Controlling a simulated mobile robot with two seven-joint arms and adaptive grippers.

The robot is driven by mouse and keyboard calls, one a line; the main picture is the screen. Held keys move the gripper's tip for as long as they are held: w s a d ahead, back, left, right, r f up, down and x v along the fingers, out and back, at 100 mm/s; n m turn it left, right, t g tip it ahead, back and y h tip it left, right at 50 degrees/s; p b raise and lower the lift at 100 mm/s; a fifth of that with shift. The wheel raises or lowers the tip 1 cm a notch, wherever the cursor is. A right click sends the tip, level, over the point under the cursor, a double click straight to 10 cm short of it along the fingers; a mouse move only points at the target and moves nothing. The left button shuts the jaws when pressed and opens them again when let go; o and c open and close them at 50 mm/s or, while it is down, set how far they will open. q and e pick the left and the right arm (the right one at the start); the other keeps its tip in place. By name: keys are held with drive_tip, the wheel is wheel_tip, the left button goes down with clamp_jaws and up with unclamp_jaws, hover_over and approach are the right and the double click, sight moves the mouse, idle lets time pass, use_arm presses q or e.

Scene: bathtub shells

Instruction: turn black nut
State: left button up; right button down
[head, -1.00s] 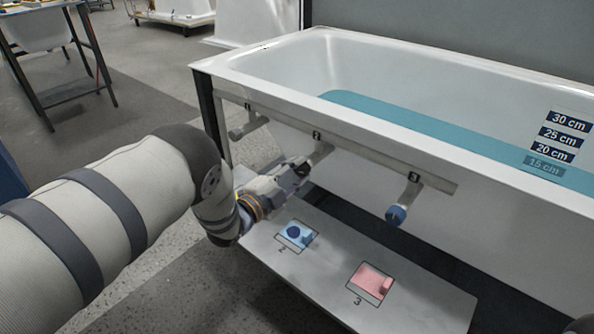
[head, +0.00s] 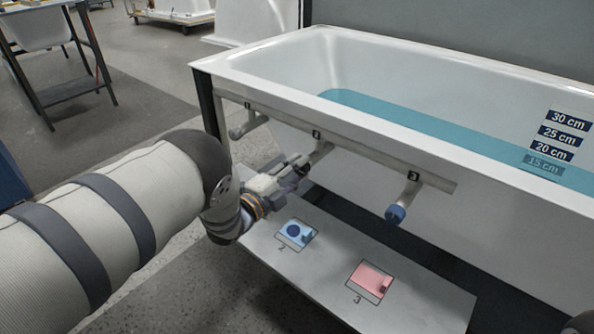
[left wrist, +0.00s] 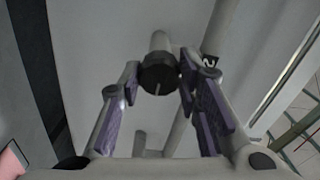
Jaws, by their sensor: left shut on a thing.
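The black nut (left wrist: 158,74) sits on the end of a pale pipe stub, between my left fingertips in the left wrist view. It has a light mark on its face, near the bottom. My left gripper (left wrist: 158,78) is shut on it, one finger at each side. My right gripper is not in view.
The bathtub (head: 420,125) holds blue water, with a depth scale at right. A stub with a blue cap (head: 396,213) hangs under label 3; another stub (head: 247,128) is at label 1.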

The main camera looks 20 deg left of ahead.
use_arm(q)
drive_tip(key=o, duration=1.1)
drive_tip(key=shift+o, duration=0.2)
drive_tip(key=v, duration=1.2)
